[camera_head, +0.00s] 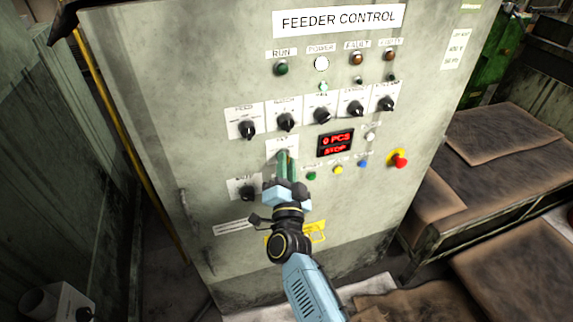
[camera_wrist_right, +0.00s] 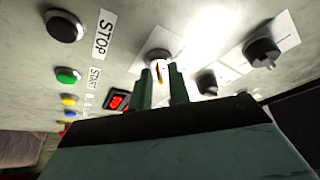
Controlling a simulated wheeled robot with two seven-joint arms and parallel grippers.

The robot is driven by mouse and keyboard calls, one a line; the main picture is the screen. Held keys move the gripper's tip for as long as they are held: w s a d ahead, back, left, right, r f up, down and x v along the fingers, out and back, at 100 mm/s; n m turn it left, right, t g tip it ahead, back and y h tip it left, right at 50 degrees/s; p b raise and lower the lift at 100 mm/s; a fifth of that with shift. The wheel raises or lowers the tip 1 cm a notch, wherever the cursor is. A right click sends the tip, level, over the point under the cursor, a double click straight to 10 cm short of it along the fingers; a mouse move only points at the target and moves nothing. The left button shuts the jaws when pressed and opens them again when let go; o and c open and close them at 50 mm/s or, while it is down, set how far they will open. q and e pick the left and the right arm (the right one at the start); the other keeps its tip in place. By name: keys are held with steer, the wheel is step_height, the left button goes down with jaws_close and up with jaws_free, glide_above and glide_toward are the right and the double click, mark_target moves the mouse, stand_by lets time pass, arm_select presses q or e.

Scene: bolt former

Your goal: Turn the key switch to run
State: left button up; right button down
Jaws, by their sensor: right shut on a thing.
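The grey feeder control cabinet (camera_head: 215,80) fills the middle of the head view. My right gripper (camera_head: 286,156) reaches up to its front at the small white plate of the key switch (camera_head: 283,146). My right gripper's green fingers (camera_wrist_right: 162,80) are shut on the key, one on each side. The fingers hide much of the switch in the head view, so I cannot tell which position it points to. My left gripper is not in view.
A red display (camera_head: 335,143) reads 0 PCS, STOP. Coloured buttons (camera_head: 338,169) and a red emergency stop (camera_head: 399,159) lie to the right.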

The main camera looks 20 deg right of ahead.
steer(key=c, duration=1.6)
jaws_free()
steer(key=shift+c, duration=0.2)
steer(key=v, duration=1.3)
steer(key=shift+s, duration=0.15)
steer(key=shift+f, duration=0.15)
steer(key=s+a+f+n+g+y, duration=0.1)
steer(key=s+f+n+g+y, duration=0.25)
steer(key=f, duration=0.65)
steer(key=s+f+n+g+y, duration=0.25)
steer(key=s+f+n, duration=0.2)
steer(key=f, duration=0.65)
steer(key=s+a+f+n+g+y, duration=0.1)
steer(key=s+f+n+g+y, duration=0.2)
steer(key=f, duration=0.7)
steer(key=s+d+f+n+g+h, duration=0.1)
steer(key=s+d+f+g, duration=0.2)
steer(key=s, duration=0.6)
steer(key=s+d+f+n+g+h, duration=0.1)
steer(key=s+d+f+g, duration=0.2)
steer(key=s+d+f, duration=0.4)
steer(key=s+d+f+n+g+h, duration=0.1)
steer(key=s+d+f+g, duration=0.3)
steer(key=s, duration=0.7)
steer(key=shift+d+f+n+h, duration=0.3)
steer(key=shift+d+f+n, duration=0.2)
steer(key=shift+d+f, duration=0.1)
